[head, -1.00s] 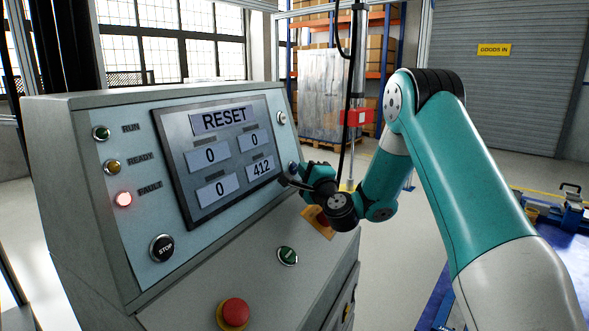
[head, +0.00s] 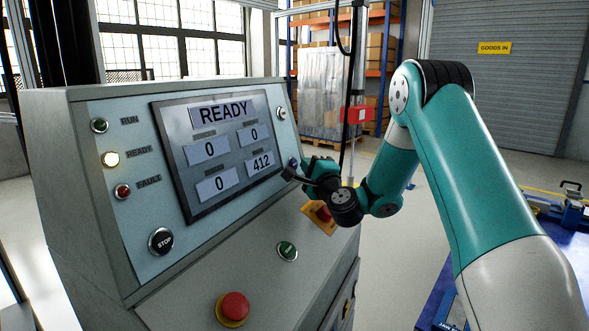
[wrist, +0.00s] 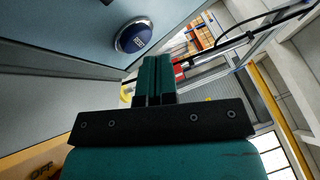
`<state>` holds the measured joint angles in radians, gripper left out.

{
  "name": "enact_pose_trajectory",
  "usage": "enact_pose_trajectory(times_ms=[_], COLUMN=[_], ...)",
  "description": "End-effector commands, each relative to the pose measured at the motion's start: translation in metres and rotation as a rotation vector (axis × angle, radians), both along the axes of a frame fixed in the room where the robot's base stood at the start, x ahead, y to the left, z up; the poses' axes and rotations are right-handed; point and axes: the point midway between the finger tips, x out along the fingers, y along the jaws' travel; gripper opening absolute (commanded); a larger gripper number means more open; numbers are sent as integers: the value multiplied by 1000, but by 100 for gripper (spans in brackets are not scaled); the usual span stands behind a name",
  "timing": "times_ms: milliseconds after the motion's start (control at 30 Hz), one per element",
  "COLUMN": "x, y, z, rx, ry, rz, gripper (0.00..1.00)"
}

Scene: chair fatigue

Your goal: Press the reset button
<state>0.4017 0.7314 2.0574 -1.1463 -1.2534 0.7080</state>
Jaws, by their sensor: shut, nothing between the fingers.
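The reset button is a round blue button in a silver ring. In the wrist view the blue button (wrist: 133,37) is on the blue-grey panel, with small lettering that I cannot read clearly. In the head view the blue button (head: 294,163) is small at the panel's right edge, partly hidden by my arm. My gripper (head: 305,163) is shut and empty just right of it. In the wrist view my gripper's fingers (wrist: 155,62) are together, with their tips a little apart from the button. The screen (head: 224,113) reads READY.
A STOP button (head: 161,241), green button (head: 287,251) and red mushroom button (head: 233,308) are on the console. A yellow-plated red switch (head: 320,217) is below my gripper.

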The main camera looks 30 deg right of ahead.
Motion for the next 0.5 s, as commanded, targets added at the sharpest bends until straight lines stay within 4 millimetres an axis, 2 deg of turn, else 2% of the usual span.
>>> enact_pose_trajectory(times_ms=[367, 500], x=[-3, -12], y=[-2, -9], z=[0, 0], rx=[0, 1], ry=[0, -1], rz=[-1, -3], gripper=[0, 0])
